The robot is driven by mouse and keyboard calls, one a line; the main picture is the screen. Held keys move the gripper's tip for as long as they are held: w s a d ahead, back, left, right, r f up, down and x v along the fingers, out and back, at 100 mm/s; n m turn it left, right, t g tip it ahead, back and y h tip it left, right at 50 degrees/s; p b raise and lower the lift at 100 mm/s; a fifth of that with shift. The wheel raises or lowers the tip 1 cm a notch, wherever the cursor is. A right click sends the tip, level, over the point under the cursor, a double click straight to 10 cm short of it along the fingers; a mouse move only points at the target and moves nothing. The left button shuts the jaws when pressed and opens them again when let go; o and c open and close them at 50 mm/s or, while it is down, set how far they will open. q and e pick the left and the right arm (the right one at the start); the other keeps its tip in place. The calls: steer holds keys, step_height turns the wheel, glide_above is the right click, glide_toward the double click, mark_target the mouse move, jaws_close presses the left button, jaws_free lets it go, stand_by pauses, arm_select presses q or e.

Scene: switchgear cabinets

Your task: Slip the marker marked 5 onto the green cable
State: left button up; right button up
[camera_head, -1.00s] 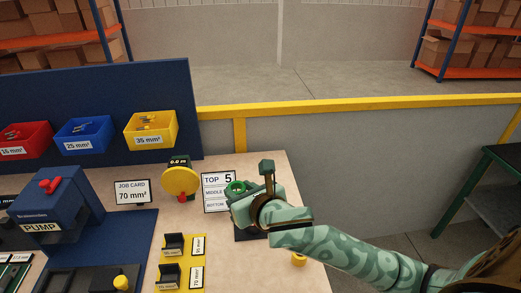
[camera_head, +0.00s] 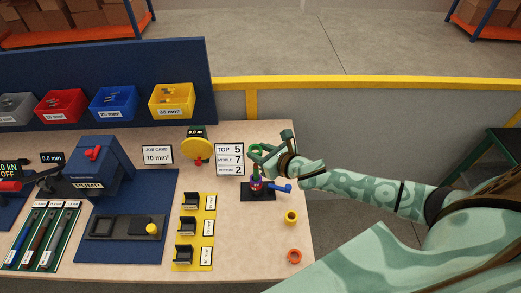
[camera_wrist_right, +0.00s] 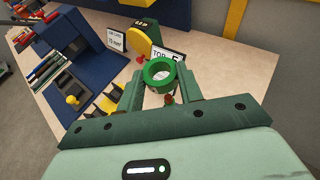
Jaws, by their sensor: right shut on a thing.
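My right gripper (camera_head: 262,156) is shut on a green ring-shaped marker (camera_head: 255,149), which also shows between the fingertips in the right wrist view (camera_wrist_right: 159,72). No number on it is readable. The ring's open end faces up. The gripper is above a small dark clamp stand (camera_head: 258,194) with a blue handle (camera_head: 282,187). A short upright piece, dark with some red (camera_head: 256,184), stands in the clamp, and its upper part is hidden by the gripper. I cannot tell whether the ring is around it. My left gripper is out of view.
A card (camera_head: 230,160) reading TOP 5, MIDDLE 7, BOTTOM 2 stands left of the gripper. A yellow ring (camera_head: 291,218) and an orange ring (camera_head: 294,256) lie near the bench's right edge. A yellow rack (camera_head: 207,229) stands to the left of the clear bench front.

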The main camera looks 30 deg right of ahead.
steer(key=shift+f+b, duration=4.2)
steer(key=shift+f, duration=0.6)
steer(key=o, duration=1)
steer(key=shift+s, duration=0.15)
steer(key=v, duration=1.6)
